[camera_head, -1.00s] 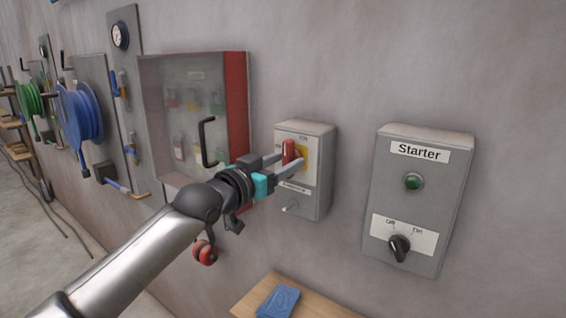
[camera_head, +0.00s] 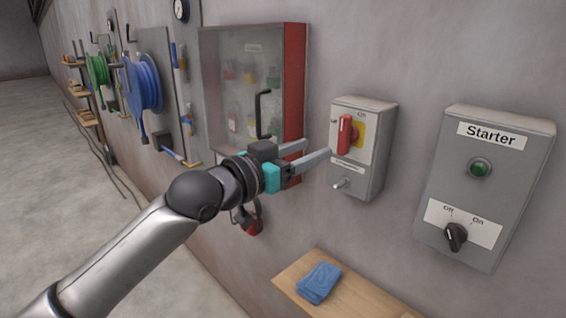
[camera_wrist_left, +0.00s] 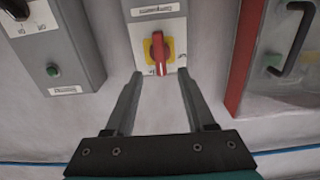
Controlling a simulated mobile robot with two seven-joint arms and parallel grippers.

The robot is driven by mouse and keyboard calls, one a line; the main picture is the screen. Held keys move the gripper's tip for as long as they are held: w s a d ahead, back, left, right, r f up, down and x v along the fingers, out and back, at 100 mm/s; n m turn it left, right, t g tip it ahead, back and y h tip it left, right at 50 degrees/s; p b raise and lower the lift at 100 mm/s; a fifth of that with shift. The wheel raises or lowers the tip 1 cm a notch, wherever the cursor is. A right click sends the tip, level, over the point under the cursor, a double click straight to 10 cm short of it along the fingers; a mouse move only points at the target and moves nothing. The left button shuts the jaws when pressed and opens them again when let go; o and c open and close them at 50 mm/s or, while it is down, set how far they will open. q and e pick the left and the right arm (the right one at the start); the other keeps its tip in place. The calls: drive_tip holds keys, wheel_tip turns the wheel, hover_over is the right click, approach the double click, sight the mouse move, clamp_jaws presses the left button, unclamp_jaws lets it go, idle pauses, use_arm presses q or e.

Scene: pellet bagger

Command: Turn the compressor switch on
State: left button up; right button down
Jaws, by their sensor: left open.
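The compressor switch is a red handle (camera_head: 345,134) on a yellow plate (camera_head: 358,136), on a grey wall box (camera_head: 375,165). The handle stands upright, toward the label "On" at the top; a label that looks like "Off" is at the left. My left gripper (camera_head: 318,149) is open and empty, left of the box and apart from the handle. The left wrist view, upside down, shows the red handle (camera_wrist_left: 158,52) beyond and between the two open fingertips (camera_wrist_left: 159,77). My right gripper is out of view.
A grey "Starter" box (camera_head: 485,190) with a green button and black knob is at right. A red-edged glass cabinet (camera_head: 294,95) with a black handle is behind my gripper. A wooden shelf (camera_head: 345,290) with a blue cloth (camera_head: 319,282) is below.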

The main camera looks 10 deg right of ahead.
use_arm(q)
drive_tip(key=v, duration=0.5)
drive_tip(key=shift+s+a, duration=0.25)
drive_tip(key=shift+a, duration=0.05)
